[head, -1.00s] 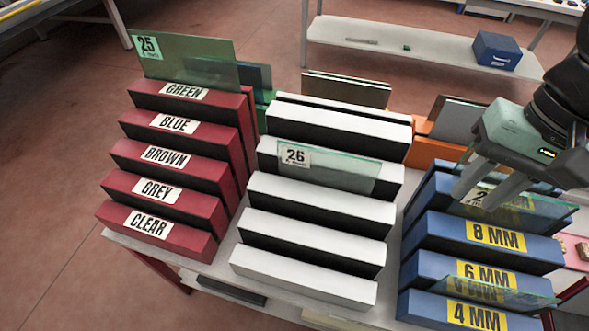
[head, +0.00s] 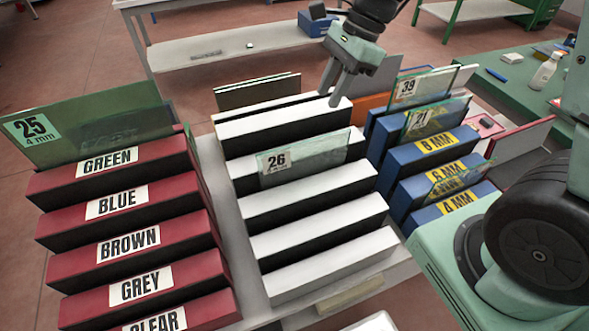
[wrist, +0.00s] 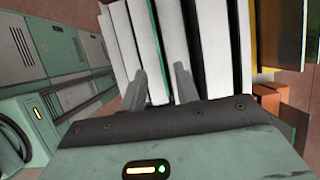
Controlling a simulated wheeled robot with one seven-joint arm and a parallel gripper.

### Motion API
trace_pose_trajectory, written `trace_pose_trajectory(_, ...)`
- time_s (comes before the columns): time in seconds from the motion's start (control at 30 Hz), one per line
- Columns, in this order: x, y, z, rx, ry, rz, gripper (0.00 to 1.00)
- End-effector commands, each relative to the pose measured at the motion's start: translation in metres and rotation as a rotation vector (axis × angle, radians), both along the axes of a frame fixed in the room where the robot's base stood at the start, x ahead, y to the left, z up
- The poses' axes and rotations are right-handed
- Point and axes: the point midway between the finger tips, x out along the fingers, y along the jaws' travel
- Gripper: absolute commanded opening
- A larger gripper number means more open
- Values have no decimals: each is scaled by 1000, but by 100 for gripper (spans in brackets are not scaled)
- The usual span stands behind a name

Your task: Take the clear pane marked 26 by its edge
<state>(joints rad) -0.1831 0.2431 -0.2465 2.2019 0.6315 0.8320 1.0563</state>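The clear pane marked 26 (head: 318,153) stands on edge in a slot of the white stepped rack (head: 318,208), its upper part and label showing above the white bars. Its lower edge is hidden in the slot. My gripper (head: 333,92) is over the back right part of the white rack, behind and above the pane and apart from it. In the wrist view my gripper (wrist: 161,84) has its two fingers spread with nothing clearly held, over white bars. A thin green strip (wrist: 155,28) shows between bars there; I cannot tell if it is pane 26.
A red rack (head: 125,220) labelled by colour stands at left with green pane 25 (head: 95,122). A blue rack (head: 425,160) at right holds panes marked 39 (head: 425,84) and 21 (head: 435,115). Darker panes (head: 257,91) stand behind the white rack.

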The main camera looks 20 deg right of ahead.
Motion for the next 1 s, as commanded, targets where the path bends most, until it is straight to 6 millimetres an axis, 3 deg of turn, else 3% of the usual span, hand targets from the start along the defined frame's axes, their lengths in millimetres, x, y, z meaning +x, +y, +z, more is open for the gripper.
trace_pose_trajectory(0.4, -2, 33, -80, -1, 6, 4, 31)
trace_pose_trajectory(0.73, -3, 44, -105, -1, 3, 5, 31)
trace_pose_trajectory(1.0, -5, 59, -140, -1, 3, 6, 31)
